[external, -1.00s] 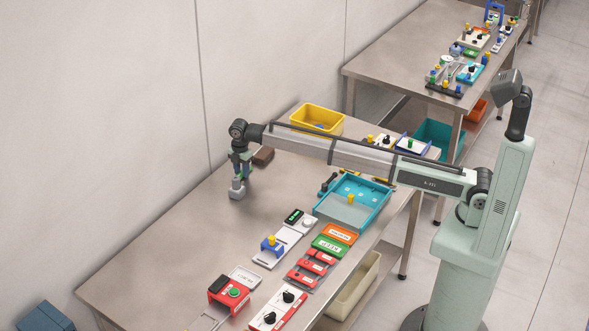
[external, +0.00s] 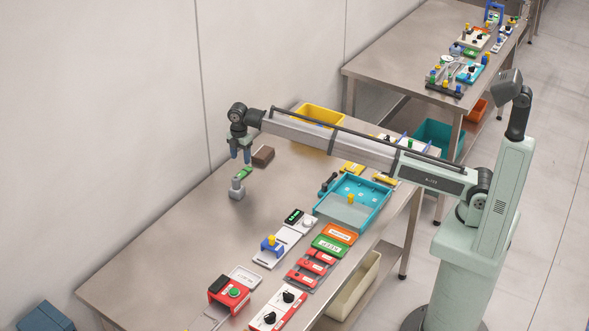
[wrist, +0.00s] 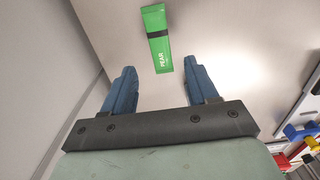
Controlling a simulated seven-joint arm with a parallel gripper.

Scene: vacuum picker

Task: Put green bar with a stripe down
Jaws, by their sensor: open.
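The green bar (external: 245,173) has a dark stripe across it and white lettering. I cannot tell whether the bar touches the block. The bar also shows in the wrist view (wrist: 155,30), beyond the fingertips and near the top centre. My gripper (external: 241,157) is open and empty above the bar, pointing down. In the wrist view its two blue fingers (wrist: 160,72) are spread, with nothing held between them.
A brown block (external: 263,155) lies close to my gripper on the right. A teal tray (external: 345,213) with a yellow-knobbed part stands at the table's right side, a yellow bin (external: 318,113) at the back. Several red, white and green panels fill the front right. The front left table is clear.

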